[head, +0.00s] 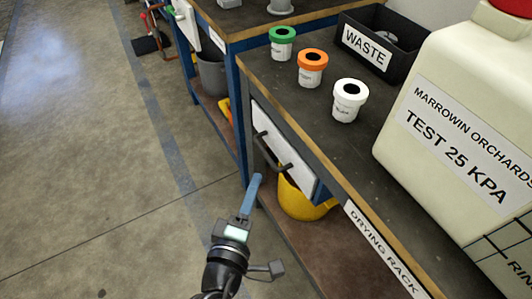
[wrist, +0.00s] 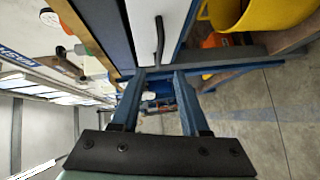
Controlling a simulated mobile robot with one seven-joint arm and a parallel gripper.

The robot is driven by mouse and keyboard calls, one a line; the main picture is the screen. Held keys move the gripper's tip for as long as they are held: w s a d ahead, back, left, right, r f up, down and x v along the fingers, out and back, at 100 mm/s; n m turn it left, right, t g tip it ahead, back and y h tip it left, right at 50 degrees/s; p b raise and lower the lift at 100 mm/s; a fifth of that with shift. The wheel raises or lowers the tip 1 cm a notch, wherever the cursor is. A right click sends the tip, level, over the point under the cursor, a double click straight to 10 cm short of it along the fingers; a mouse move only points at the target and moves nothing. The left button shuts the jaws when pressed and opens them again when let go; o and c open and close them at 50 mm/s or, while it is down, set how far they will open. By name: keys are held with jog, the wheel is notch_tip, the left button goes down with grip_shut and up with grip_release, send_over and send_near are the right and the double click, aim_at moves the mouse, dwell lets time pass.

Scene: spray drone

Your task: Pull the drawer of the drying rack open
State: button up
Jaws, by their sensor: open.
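The drying rack's drawer has a white front (head: 285,150) in the side of the dark bench, above its low shelf; it also shows in the wrist view (wrist: 177,22). A black bar handle (head: 268,153) stands out from it, and it shows in the wrist view (wrist: 159,42). The drawer looks shut, with no clear gap. My gripper (head: 255,182) is open and empty, just below and to the left of the handle in the head view. In the wrist view the blue fingers (wrist: 160,72) are apart, with the handle beyond their tips, not touching visibly.
A yellow bucket (head: 302,203) stands on the shelf below the drawer. The bench top holds green-, orange- and white-lidded pots (head: 312,70), a black waste bin (head: 378,50) and a large cream tank (head: 440,150). Another bench stands behind. The floor (head: 95,190) at left is clear.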

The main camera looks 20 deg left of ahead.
aim_at(266, 154)
jog(key=b+x, duration=0.1)
jog(key=x, duration=0.9)
jog(key=shift+w, duration=0.4)
grip_shut()
dwell(0.9)
